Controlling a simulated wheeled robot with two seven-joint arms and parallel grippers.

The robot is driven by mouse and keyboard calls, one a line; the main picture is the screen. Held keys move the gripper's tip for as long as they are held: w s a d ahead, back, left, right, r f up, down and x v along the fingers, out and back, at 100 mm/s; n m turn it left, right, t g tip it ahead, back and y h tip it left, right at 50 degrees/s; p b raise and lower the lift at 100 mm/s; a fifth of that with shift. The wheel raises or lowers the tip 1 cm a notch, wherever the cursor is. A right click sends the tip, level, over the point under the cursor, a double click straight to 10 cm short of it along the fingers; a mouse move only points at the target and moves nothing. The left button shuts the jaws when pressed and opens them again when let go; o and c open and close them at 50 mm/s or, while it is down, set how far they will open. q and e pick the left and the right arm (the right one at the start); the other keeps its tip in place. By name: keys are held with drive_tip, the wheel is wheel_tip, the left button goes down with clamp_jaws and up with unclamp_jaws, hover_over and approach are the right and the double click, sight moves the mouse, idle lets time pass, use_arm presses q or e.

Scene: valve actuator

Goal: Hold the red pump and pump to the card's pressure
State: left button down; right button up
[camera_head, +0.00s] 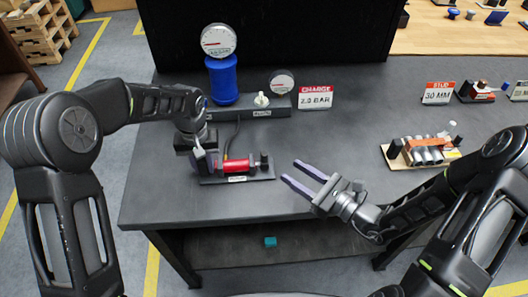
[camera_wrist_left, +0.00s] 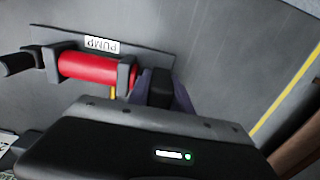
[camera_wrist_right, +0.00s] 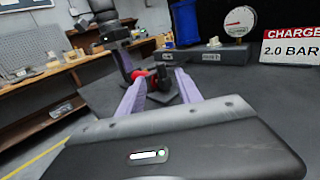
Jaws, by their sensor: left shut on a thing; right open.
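The red pump (camera_head: 237,166) lies on a dark base plate with a PUMP label near the table's front edge. It also shows in the left wrist view (camera_wrist_left: 92,66). My left gripper (camera_head: 200,162) is shut on the black block (camera_wrist_left: 160,88) at the pump's left end in the head view. The black pump handle (camera_head: 264,160) is at the opposite end. My right gripper (camera_head: 290,171) is open and empty, right of the handle and apart from it. The card (camera_head: 316,96) reads CHARGE 2.0 BAR. A large gauge (camera_head: 219,40) tops a blue vessel (camera_head: 222,82); its needle is too small to read.
A smaller gauge (camera_head: 282,82) and a pale valve knob (camera_head: 261,99) stand on the dark block behind the pump. A STUD 30 MM card (camera_head: 438,92) and a tray of metal cylinders (camera_head: 423,152) are on the right.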

sight(267, 156)
drive_tip(key=x, duration=1.1)
clamp_jaws()
idle(1.2)
